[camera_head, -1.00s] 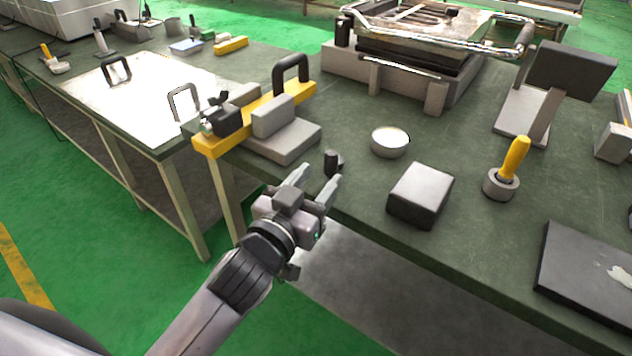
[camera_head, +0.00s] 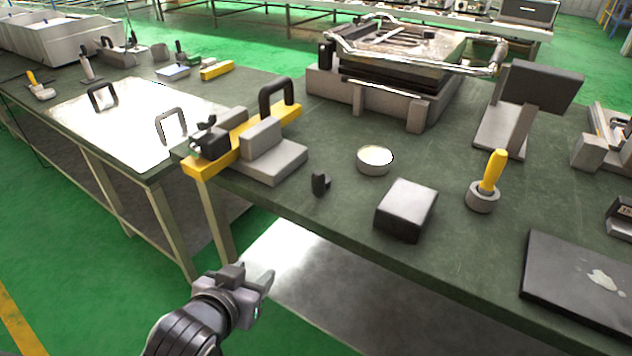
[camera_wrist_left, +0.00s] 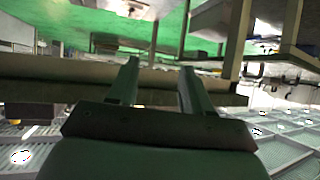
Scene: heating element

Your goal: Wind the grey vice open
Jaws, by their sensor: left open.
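A grey stepped block with an upright jaw, which looks like the grey vice (camera_head: 272,160), sits at the near left corner of the green bench. A yellow bar with a black handle lies against its back left side. A small black knob-like piece (camera_head: 320,184) stands to its right near the front edge; I cannot tell whether it belongs to the vice. My left gripper (camera_head: 266,283) is open, in front of the bench and apart from the vice and the black piece. In the left wrist view its fingers (camera_wrist_left: 160,75) are spread with nothing between them.
A white round dish (camera_head: 375,158), a grey block (camera_head: 407,208) and a yellow-handled tool (camera_head: 493,172) stand to the right on the bench. A large press-like machine (camera_head: 395,70) is behind. The green floor in front of the bench is clear.

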